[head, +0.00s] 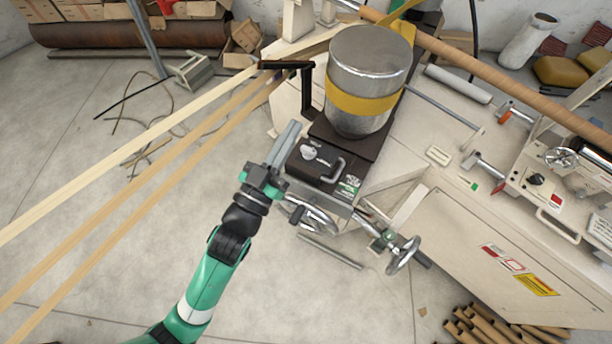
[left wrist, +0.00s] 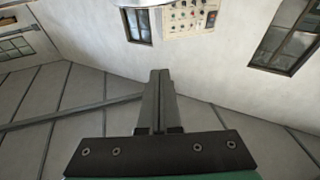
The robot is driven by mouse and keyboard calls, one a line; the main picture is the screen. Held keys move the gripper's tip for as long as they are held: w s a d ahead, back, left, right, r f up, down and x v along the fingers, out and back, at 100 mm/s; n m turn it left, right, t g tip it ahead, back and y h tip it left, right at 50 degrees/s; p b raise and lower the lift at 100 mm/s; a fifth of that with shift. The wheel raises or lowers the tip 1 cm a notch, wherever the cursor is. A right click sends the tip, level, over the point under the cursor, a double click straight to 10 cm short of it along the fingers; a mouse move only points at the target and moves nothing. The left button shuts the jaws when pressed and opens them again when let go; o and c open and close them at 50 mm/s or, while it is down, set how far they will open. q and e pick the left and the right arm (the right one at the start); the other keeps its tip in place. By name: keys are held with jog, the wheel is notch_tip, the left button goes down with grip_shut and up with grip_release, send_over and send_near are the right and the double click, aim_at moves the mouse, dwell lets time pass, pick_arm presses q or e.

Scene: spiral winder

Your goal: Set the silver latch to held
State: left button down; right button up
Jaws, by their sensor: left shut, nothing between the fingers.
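My left gripper (head: 292,128) comes up from the lower left in the head view. Its fingers are shut and empty, pointing up and right beside the dark box (head: 325,181) below the metal drum. A small silver latch-like part (head: 308,152) sits on the box top, just right of the fingers; I see no contact. A bent silver handle (head: 335,170) is on the same box. The latch's setting is too small to read. The left wrist view shows the shut fingers (left wrist: 158,75) against wall and windows, with no latch. My right gripper is not in view.
A silver drum with a yellow band (head: 365,103) stands behind the box, with a black bracket (head: 307,90) at its left. Pale strips (head: 130,150) run close to the left of my gripper. Handwheels (head: 403,256) stick out below. Open floor lies left.

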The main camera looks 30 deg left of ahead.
pick_arm(q)
jog(key=s+f+g+b, duration=0.1)
jog(key=f+b, duration=0.3)
jog(key=f, duration=0.8)
jog(key=s+f+g+b, duration=0.2)
jog(key=s+f+b, duration=0.2)
jog(key=f, duration=0.8)
jog(key=shift+s+a+f, duration=0.15)
jog(key=shift+s+a, duration=0.15)
jog(key=shift+a, duration=0.1)
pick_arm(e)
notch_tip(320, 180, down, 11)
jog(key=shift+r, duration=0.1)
pick_arm(q)
jog(key=b, duration=0.2)
send_near(311, 155)
jog(key=w, duration=0.7)
jog(key=shift+a+r, duration=0.25)
jog(key=shift+r, duration=0.05)
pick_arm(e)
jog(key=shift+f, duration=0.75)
